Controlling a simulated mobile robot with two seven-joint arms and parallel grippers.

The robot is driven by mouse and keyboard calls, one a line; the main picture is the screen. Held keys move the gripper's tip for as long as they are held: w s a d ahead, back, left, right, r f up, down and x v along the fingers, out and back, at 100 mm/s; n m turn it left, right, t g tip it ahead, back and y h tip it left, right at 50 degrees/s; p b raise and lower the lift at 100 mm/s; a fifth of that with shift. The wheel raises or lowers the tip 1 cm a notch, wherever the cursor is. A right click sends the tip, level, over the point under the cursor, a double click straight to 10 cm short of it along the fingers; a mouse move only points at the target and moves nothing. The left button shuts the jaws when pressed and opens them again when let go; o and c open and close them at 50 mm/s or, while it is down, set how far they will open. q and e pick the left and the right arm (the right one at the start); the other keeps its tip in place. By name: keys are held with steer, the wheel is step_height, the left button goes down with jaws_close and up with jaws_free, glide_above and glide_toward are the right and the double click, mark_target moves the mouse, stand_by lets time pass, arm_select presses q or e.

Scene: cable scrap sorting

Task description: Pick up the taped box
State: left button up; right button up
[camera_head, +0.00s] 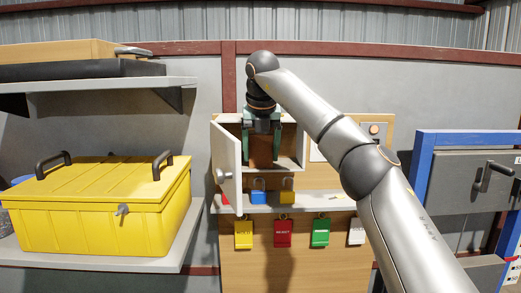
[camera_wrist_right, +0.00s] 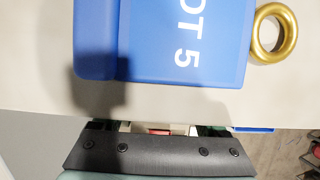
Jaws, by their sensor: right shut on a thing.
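My right gripper (camera_head: 262,158) points down in front of the small open wall cabinet (camera_head: 301,150) in the head view. Its greenish fingers are shut on a brown box (camera_head: 262,150), which shows between them at the cabinet's opening. I cannot make out tape on it, and the gripper hides its upper part. In the right wrist view a dark gripper bar (camera_wrist_right: 160,154) with screws fills the bottom, and the held box cannot be made out clearly. My left gripper is not in view.
The cabinet door (camera_head: 228,168) stands open on the left. Below, a shelf (camera_head: 320,203) carries blue (camera_head: 258,197) and yellow (camera_head: 287,197) padlocks. Coloured tags hang beneath. A yellow crate (camera_head: 100,210) stands left. The wrist view shows a blue lettered piece (camera_wrist_right: 165,45) and gold ring (camera_wrist_right: 274,33).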

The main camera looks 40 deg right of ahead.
steer(key=c, duration=0.4)
steer(key=shift+r, duration=0.1)
